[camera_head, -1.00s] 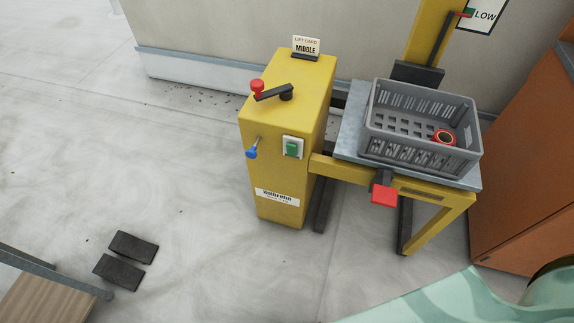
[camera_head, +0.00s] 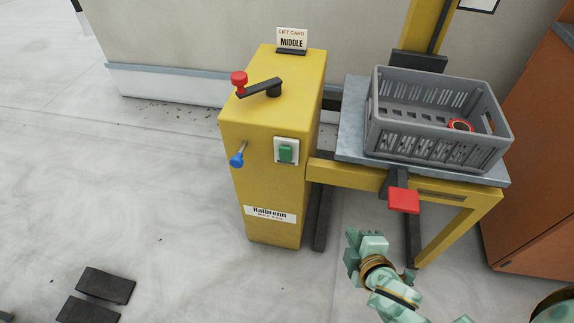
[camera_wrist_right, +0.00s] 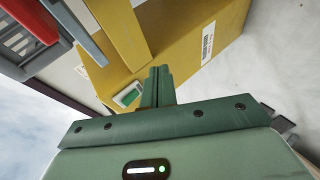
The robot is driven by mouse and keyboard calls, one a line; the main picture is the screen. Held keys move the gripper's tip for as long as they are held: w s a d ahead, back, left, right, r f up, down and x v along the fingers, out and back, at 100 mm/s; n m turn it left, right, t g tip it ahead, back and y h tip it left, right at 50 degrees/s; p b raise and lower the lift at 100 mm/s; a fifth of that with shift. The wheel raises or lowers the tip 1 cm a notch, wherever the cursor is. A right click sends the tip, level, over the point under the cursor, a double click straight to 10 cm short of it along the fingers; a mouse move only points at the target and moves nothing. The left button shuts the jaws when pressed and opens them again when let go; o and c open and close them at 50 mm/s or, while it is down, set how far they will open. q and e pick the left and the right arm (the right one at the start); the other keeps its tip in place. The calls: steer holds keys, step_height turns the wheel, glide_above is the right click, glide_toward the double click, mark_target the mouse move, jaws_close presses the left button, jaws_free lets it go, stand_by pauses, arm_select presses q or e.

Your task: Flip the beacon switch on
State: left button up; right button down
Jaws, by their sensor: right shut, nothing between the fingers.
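The switch (camera_head: 286,151) is a green rocker in a white plate on the front of a yellow lift cabinet (camera_head: 262,195). It also shows in the right wrist view, where the switch (camera_wrist_right: 128,96) is just left of my fingertips and partly hidden by them. My right gripper (camera_head: 352,238) is shut and empty, below and to the right of the switch, apart from it in the head view. In the right wrist view its two fingers (camera_wrist_right: 158,72) are together and point towards the cabinet. My left gripper is not in view.
A black crank with a red knob (camera_head: 239,79) is on the cabinet's top, and a blue-tipped lever (camera_head: 237,160) is left of the switch. A red pedal-like block (camera_head: 403,200) juts out below a grey crate (camera_head: 430,140) on the lift platform. Open floor lies in front.

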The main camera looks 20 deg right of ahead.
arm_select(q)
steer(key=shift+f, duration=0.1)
arm_select(e)
steer(key=w+a+r+n+t+y, duration=0.4)
steer(key=w+a+n+t+y, duration=0.2)
steer(key=w+a+n+t, duration=0.1)
steer(key=shift+w+a+r+n, duration=0.3)
steer(key=shift+w+n, duration=0.15)
steer(key=shift+n, duration=0.35)
steer(key=shift+w, duration=0.1)
steer(key=b, duration=0.1)
glide_toward(280, 151)
steer(key=w+a, duration=0.3)
steer(key=w+d, duration=0.2)
steer(key=shift+w+r, duration=0.1)
steer(key=shift+w, duration=0.25)
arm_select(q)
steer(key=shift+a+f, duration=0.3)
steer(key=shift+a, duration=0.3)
